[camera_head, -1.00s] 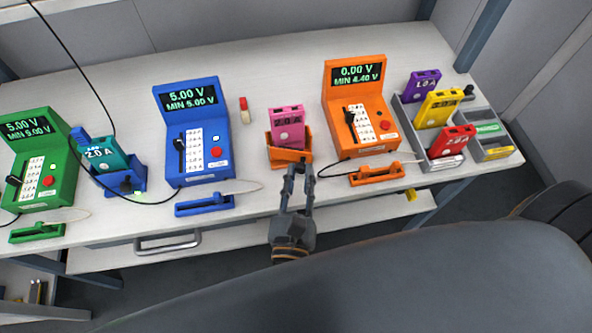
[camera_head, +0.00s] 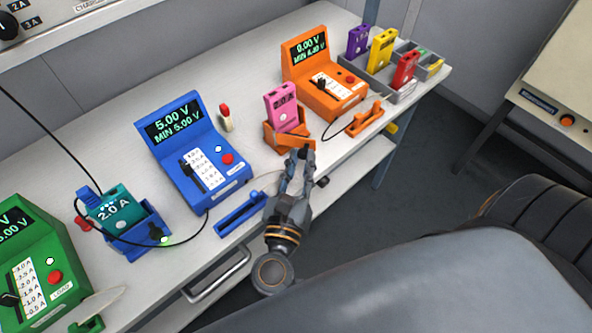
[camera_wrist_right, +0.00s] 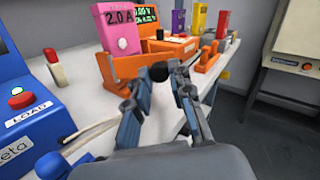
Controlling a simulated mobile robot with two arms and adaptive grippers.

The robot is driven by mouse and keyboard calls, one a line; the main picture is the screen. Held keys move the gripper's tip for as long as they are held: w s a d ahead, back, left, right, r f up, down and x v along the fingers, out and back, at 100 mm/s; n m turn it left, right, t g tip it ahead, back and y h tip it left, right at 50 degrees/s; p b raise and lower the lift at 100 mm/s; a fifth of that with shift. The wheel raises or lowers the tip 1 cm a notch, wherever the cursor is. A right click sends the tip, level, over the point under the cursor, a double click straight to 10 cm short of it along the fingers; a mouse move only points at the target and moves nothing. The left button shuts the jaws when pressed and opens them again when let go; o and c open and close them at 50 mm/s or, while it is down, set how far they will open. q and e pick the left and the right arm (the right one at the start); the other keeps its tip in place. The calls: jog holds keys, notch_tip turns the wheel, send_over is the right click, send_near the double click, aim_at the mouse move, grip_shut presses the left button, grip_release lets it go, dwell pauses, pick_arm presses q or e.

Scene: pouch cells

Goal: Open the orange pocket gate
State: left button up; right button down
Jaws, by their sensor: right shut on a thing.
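The orange pocket (camera_head: 270,137) stands on the bench between the blue and orange consoles. A pink 2.0 A cell (camera_head: 282,108) stands upright in it; it also shows in the right wrist view (camera_wrist_right: 118,32). The orange gate (camera_head: 298,141) is across the pocket's front, and it shows in the right wrist view (camera_wrist_right: 124,66). A black knob (camera_wrist_right: 158,72) shows at the gate's right end. My right gripper (camera_head: 299,158) is at the gate, its fingers closed around the knob. I cannot tell how far the gate is swung. My left gripper is out of view.
The blue console (camera_head: 190,150) is to the left, with a blue holder with a teal cell (camera_head: 113,208) beyond it. The orange console (camera_head: 322,75) and a grey tray (camera_head: 403,92) are to the right. A red-and-white piece (camera_head: 226,118) stands behind the pocket.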

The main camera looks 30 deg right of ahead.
dwell(0.4)
jog(key=c, duration=1.2)
grip_release()
jog(key=shift+o, duration=0.2)
